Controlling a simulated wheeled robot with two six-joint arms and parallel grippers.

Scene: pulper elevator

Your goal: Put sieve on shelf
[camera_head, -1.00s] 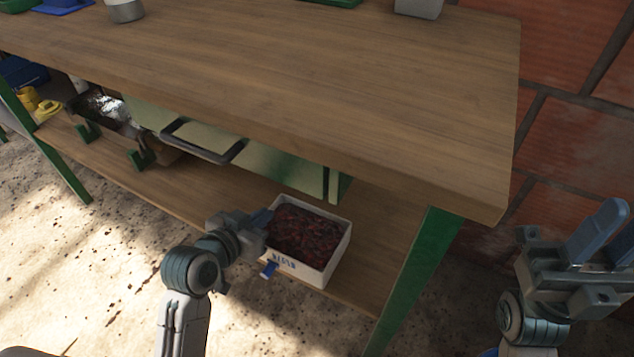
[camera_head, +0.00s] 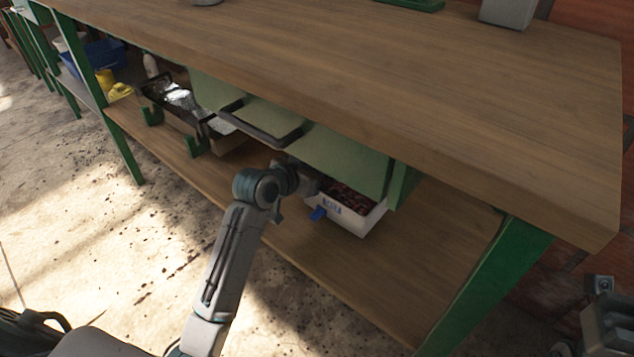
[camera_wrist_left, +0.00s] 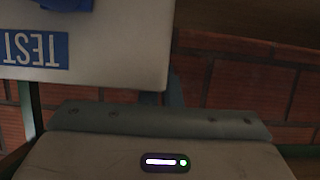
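The sieve appears to be the white box (camera_head: 358,220) with dark red contents and a blue label. It is over the lower wooden shelf (camera_head: 420,250), under the tabletop. I cannot tell whether it rests on the shelf. My left gripper (camera_head: 314,202) is at its left end, with one blue fingertip against the labelled front and the other hidden. It appears shut on the box. In the left wrist view the white wall (camera_wrist_left: 110,45) shows an upside-down "TEST" label. My right gripper (camera_head: 606,320) is at the lower right edge, partly cut off, its fingers not clear.
A green panel with a black handle (camera_head: 262,127) hangs close above the box. A dark tray with shiny foil (camera_head: 180,97) stands left on the shelf. A green table leg (camera_head: 490,290) stands at right. Bare shelf lies between box and leg.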

